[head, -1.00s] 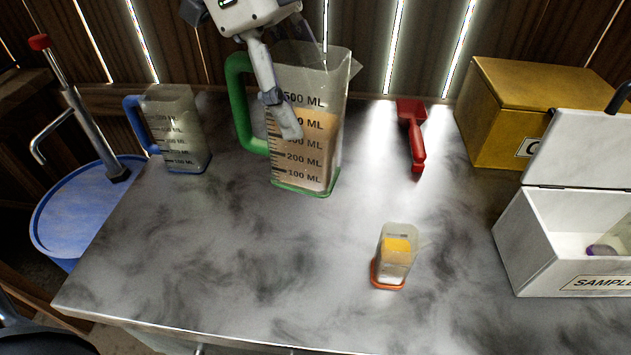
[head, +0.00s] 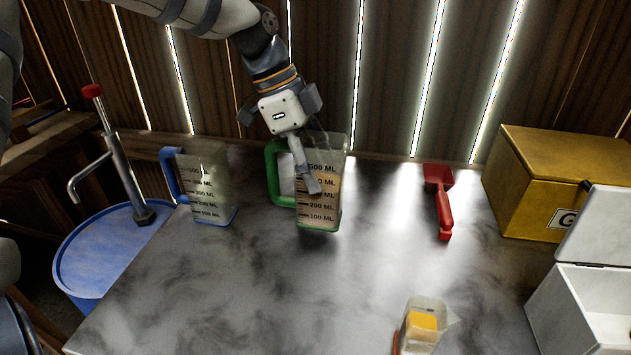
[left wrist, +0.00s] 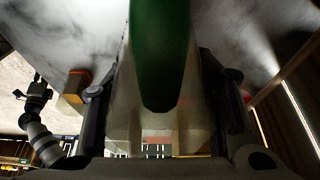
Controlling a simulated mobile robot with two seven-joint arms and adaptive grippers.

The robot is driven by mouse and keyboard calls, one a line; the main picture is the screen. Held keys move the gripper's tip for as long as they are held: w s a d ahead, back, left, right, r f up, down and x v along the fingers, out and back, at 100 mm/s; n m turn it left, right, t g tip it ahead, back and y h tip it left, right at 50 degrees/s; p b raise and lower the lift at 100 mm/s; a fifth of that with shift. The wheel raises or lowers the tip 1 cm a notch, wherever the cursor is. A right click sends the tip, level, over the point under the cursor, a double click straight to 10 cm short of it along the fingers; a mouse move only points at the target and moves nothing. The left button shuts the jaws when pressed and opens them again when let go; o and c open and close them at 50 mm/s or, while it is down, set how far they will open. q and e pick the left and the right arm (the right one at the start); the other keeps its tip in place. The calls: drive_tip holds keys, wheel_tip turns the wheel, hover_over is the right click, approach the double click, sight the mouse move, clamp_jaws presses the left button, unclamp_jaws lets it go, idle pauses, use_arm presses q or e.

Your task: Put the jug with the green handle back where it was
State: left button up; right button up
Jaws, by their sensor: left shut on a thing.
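The clear jug with the green handle (head: 320,188) stands upright at the back of the table, with tan contents behind its printed ML marks. I cannot tell whether its base touches the table. My left gripper (head: 308,186) comes down from above and is shut on this jug. In the left wrist view the green handle (left wrist: 160,55) fills the middle between the two dark fingers. What seems to be my right gripper (left wrist: 36,95) shows small at the left of that view, and its jaws are too small to read. The head view does not show it.
A blue-handled jug (head: 206,185) stands to the left. A red scoop-like tool (head: 441,200) and a yellow box (head: 560,175) are to the right. A small orange-based jug (head: 422,328) and white case (head: 575,300) are nearer. A blue barrel (head: 105,245) stands beyond the left edge.

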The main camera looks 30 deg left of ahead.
use_arm(q)
drive_tip(key=shift+w+f, duration=0.2)
drive_tip(key=shift+w+a+f, duration=0.1)
drive_tip(key=shift+a+f, duration=0.05)
drive_tip(key=shift+f, duration=1.55)
drive_tip(key=o, duration=1.3)
drive_tip(key=shift+f, duration=0.15)
drive_tip(key=shift+c, duration=0.2)
drive_tip(key=v, duration=1.2)
